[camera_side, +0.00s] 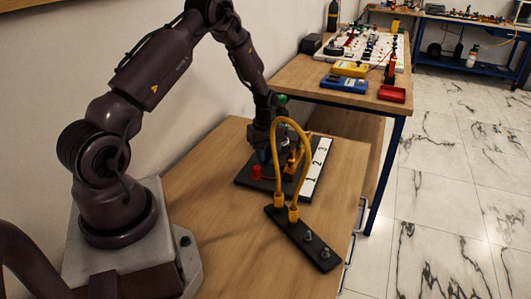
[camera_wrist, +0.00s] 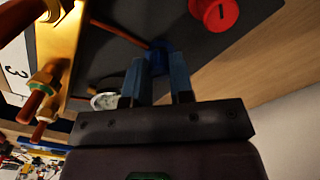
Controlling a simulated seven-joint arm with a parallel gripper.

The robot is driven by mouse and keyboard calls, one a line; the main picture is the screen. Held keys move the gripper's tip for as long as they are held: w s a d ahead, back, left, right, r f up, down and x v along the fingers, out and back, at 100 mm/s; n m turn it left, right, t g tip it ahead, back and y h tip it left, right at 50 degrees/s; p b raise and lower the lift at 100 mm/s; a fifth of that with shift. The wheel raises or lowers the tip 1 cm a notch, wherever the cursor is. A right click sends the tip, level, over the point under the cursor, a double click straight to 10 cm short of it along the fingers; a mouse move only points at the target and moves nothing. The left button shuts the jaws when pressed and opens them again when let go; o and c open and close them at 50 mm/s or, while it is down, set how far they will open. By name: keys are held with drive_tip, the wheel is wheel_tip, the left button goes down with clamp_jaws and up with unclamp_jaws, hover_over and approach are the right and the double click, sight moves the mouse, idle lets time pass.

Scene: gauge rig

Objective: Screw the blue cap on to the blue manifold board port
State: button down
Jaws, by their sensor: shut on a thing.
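My gripper (camera_wrist: 158,68) points down over the dark manifold board (camera_side: 242,181). In the wrist view its two fingers are shut on the blue cap (camera_wrist: 158,46), which shows as a dark blue round shape at the fingertips. The cap is low, at or near the board surface; whether it sits on a port thread cannot be told, as the fingers hide its underside. In the side view my gripper (camera_side: 262,150) is at the board's left part, behind the red cap (camera_side: 257,172). The red cap (camera_wrist: 214,12) is also beside the fingers in the wrist view.
A brass block (camera_wrist: 62,35) with copper pipes stands close to the fingers. Yellow hoses (camera_side: 305,165) arch up in front, from a black bar (camera_side: 291,226) with bare fittings. A white numbered strip (camera_side: 316,170) borders the board. Bare wood lies left and front.

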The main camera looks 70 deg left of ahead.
drive_tip(key=m, duration=0.4)
drive_tip(key=shift+m, duration=0.3)
drive_tip(key=m, duration=0.4)
drive_tip(key=shift+m, duration=0.6)
drive_tip(key=m, duration=0.3)
drive_tip(key=shift+m, duration=1.1)
